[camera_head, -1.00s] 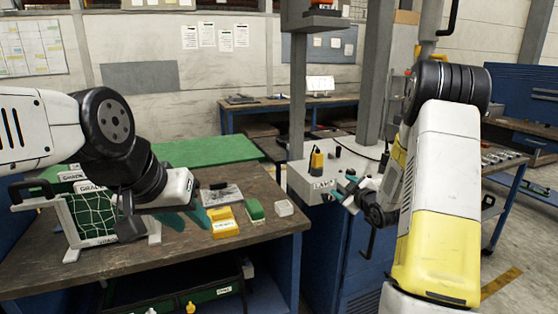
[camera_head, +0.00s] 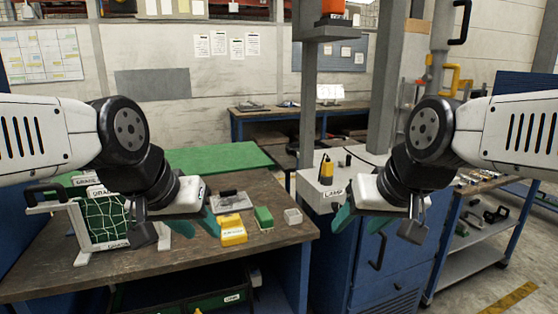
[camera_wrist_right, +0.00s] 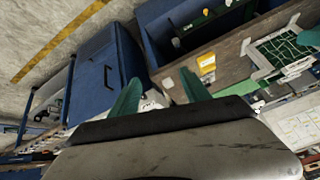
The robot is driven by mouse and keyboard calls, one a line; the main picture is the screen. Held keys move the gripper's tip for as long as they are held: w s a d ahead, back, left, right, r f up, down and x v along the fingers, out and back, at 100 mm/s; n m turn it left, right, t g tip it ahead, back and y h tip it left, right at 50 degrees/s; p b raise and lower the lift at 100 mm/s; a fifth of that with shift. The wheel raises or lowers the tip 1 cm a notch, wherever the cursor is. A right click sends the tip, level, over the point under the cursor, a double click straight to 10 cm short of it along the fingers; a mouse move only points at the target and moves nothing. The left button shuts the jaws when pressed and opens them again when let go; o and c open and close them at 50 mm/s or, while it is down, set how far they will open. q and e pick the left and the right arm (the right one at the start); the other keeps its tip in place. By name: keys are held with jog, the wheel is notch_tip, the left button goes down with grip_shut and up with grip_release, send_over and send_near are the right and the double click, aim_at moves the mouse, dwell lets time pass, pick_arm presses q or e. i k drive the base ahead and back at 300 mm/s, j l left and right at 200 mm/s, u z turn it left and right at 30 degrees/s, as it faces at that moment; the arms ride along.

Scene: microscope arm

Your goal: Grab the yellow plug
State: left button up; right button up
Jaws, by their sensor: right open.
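The yellow plug (camera_head: 326,172), a small upright yellow block with a black top, stands on the pale top of the blue cabinet in the head view. My right gripper (camera_head: 359,221) is open and empty, in front of the cabinet, nearer to me and lower right of the plug in the picture. Its two teal fingers are spread in the right wrist view (camera_wrist_right: 160,92), where I cannot make out the plug. My left gripper (camera_head: 196,225) is over the wooden bench, with its teal fingers apart and nothing seen between them.
A LAMP label (camera_head: 334,193) is on the cabinet's front edge, and a small black part (camera_head: 348,158) stands beside the plug. The wooden bench (camera_head: 150,262) holds a yellow box (camera_head: 232,232), a green block (camera_head: 263,217) and a netted frame (camera_head: 100,220). A metal cart (camera_head: 470,268) stands at right.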

aim_at(327, 166)
jog(key=i+l+u, duration=0.15)
jog(key=l, duration=0.25)
jog(key=i+l+u, duration=0.15)
jog(key=l, duration=0.3)
jog(key=i+l+u, duration=0.15)
jog(key=i+l, duration=0.15)
jog(key=l, duration=0.15)
jog(key=i+l+u, duration=0.15)
jog(key=l, duration=0.3)
jog(key=i+l+u, duration=0.15)
jog(key=l, duration=0.3)
jog(key=l+u, duration=0.15)
jog(key=l, duration=0.35)
jog(key=i+l+u, duration=0.15)
jog(key=l, duration=0.35)
